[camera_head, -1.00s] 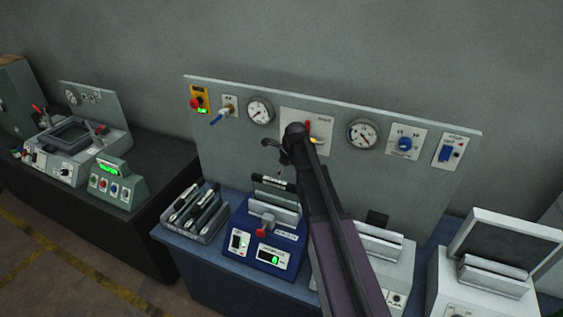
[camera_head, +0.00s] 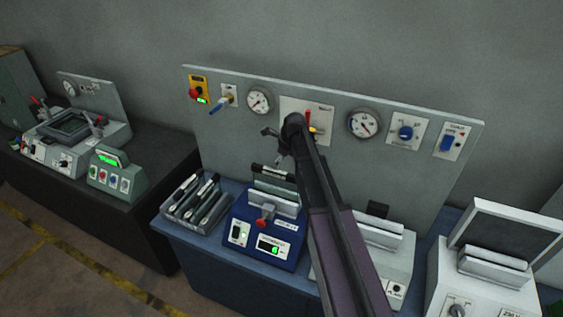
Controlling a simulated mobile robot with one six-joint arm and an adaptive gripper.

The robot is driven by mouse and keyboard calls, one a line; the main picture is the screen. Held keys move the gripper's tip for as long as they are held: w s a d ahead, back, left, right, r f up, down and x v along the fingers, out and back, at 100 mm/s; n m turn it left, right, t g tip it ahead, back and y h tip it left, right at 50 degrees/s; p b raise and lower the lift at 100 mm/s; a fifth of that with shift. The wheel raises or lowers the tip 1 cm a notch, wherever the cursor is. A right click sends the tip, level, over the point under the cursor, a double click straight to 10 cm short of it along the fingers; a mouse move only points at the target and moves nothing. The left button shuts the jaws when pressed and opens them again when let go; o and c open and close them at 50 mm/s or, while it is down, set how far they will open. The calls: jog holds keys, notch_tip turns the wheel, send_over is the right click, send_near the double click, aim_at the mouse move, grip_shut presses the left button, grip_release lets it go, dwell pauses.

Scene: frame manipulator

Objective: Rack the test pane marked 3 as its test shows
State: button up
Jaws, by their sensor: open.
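A pane with a black top strip (camera_head: 272,173) stands upright in the slot of a blue tester (camera_head: 285,247) on the bench; its mark is too small to read. The tester has a red knob and a lit green display (camera_head: 268,247). My gripper (camera_head: 275,146) is open and empty, above and behind that pane, in front of the grey panel. My arm crosses the middle of the view and hides part of the panel and bench.
Grey and white testers (camera_head: 392,262) (camera_head: 482,288) stand to the right. The upright panel (camera_head: 230,133) behind carries gauges, switches and a blue-handled valve. A separate dark bench (camera_head: 60,192) at left holds a clamp machine and a green-display box (camera_head: 118,176). The floor at lower left is clear.

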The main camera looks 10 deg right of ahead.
aim_at(275, 172)
jog(key=shift+b+x, duration=3.2)
jog(key=shift+x, duration=0.45)
grip_shut()
jog(key=shift+r, duration=0.15)
jog(key=shift+r+p, duration=4.1)
jog(key=shift+p, duration=0.2)
